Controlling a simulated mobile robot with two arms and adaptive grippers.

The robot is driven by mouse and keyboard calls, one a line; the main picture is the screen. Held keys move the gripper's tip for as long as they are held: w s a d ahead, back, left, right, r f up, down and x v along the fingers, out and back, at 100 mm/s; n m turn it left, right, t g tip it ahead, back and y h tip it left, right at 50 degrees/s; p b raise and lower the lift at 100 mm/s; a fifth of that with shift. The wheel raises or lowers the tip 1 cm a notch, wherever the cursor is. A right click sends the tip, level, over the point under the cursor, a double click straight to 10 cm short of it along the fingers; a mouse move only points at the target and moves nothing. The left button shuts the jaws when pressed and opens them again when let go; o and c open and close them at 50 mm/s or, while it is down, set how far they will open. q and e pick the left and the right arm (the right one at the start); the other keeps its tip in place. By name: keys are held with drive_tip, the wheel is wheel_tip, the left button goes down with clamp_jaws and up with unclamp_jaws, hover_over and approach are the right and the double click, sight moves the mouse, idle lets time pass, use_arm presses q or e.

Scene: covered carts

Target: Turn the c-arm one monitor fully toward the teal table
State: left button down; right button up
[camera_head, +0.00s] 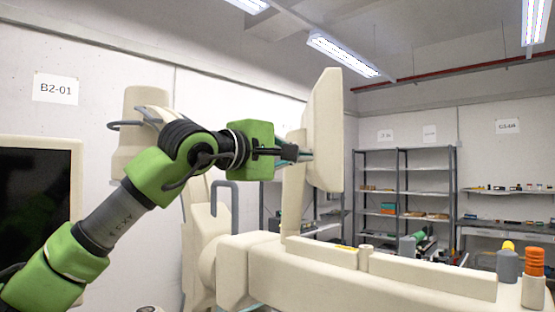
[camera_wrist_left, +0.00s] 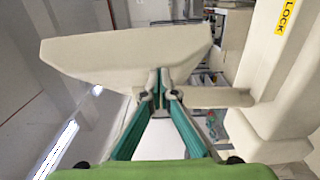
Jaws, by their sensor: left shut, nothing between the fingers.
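The c-arm monitor (camera_head: 326,130) is a cream slab on an upright post (camera_head: 293,195). In the head view it shows nearly edge-on, and its screen face is not visible. In the left wrist view the monitor (camera_wrist_left: 120,55) spans the upper left, beyond the fingers. My left gripper (camera_head: 303,154) has its teal fingers brought together at the monitor's left side, near the post; they hold nothing. The fingertips (camera_wrist_left: 161,88) overlap the monitor's edge in the wrist view; I cannot tell whether they touch. My right gripper and a teal table are not in view.
The cream c-arm body (camera_head: 390,272) runs below the monitor to the right, with grey and orange bottles (camera_head: 534,262) at its end. A black screen (camera_head: 35,200) stands at the left. Shelving (camera_head: 405,195) lines the back wall.

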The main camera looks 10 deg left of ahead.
sight(322, 153)
use_arm(q)
drive_tip(key=d, duration=0.3)
drive_tip(key=shift+d+r, duration=0.15)
drive_tip(key=shift+a, duration=0.25)
idle(0.3)
